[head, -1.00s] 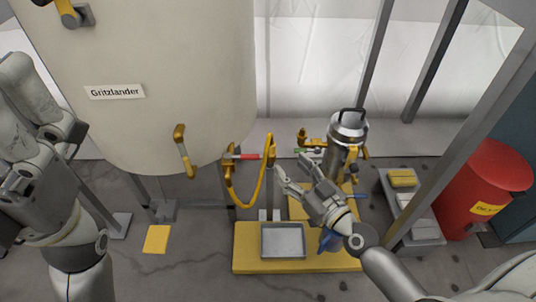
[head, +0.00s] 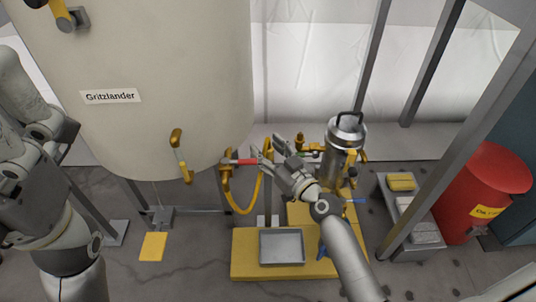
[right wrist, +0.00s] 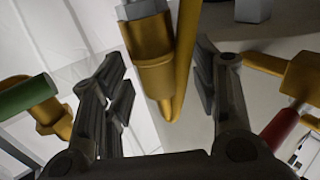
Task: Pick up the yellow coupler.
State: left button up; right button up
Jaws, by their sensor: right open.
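The yellow coupler (right wrist: 152,62) is a brass-yellow cylinder with a grey top end. In the right wrist view it stands between the two fingers of my right gripper (right wrist: 160,95), with gaps on both sides. The right gripper is open and holds nothing. In the head view the right gripper (head: 270,150) reaches to the top end of the yellow hose (head: 257,185) and partly hides the coupler there. My left arm is at the left edge of the head view, with its gripper (head: 40,130) partly seen; its jaw state is unclear.
A red-handled valve (head: 244,161) on the big tank (head: 190,70) is left of the right gripper. A steel canister (head: 343,150) stands to its right. A grey tray (head: 282,246) sits on the yellow base (head: 244,258) below. Grey frame posts and a red drum (head: 485,190) are at right.

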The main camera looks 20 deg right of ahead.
jog(key=shift+c, duration=0.3)
jog(key=c, duration=1)
